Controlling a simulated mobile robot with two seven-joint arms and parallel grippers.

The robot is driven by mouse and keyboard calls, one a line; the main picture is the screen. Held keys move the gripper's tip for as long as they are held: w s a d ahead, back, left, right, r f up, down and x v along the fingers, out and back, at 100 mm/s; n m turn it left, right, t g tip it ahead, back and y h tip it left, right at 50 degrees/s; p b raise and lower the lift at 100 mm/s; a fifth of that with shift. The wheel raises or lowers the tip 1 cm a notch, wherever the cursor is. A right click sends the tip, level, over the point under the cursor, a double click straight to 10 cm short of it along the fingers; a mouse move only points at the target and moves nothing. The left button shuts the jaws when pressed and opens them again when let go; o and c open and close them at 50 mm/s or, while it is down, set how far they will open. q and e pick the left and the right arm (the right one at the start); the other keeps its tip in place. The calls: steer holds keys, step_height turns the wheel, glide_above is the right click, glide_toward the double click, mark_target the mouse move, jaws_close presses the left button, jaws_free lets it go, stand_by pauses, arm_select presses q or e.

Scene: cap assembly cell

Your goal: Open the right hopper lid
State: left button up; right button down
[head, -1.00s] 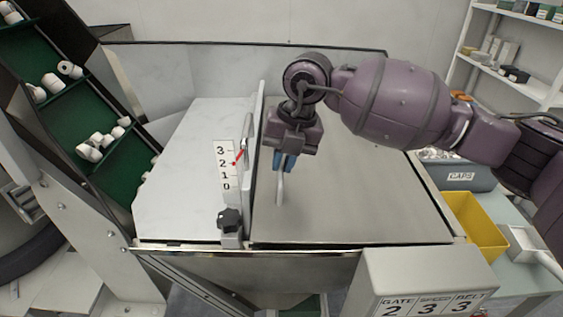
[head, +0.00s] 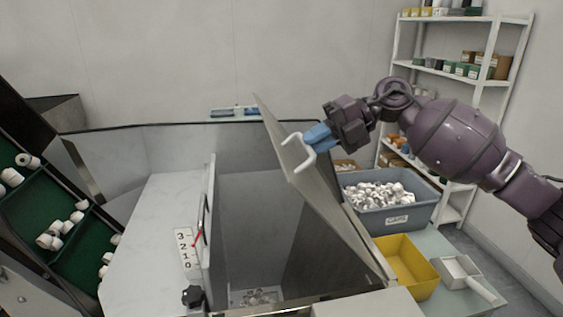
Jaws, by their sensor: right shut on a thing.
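The right hopper lid (head: 335,212) is a grey metal panel, swung up and tilted toward the right in the head view. A white handle (head: 299,157) sticks out from its face near the upper end. My right gripper (head: 311,141) has blue fingers and is shut on this handle. The right hopper (head: 265,195) is open below, with dark metal walls and some white caps (head: 257,297) at its bottom. My left gripper is not in view.
A grey CAPS bin (head: 397,218) full of white caps stands right of the lid. A yellow bin (head: 418,266) and a white scoop (head: 465,277) sit nearer. A gauge plate (head: 186,250) and black knob (head: 192,297) are on the hopper divider. Shelves (head: 450,74) stand behind.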

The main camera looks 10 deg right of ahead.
steer(key=d+r+y+b, duration=0.2)
steer(key=d+y, duration=0.4)
steer(key=d, duration=1)
steer(key=shift+r, duration=0.55)
steer(key=c, duration=1.2)
jaws_free()
steer(key=shift+o, duration=0.2)
steer(key=shift+d+f, duration=0.1)
steer(key=d+b, duration=0.1)
steer(key=d, duration=0.9)
steer(key=shift+d+f+b, duration=0.3)
steer(key=shift+f+b, duration=0.05)
steer(key=shift+b, duration=0.05)
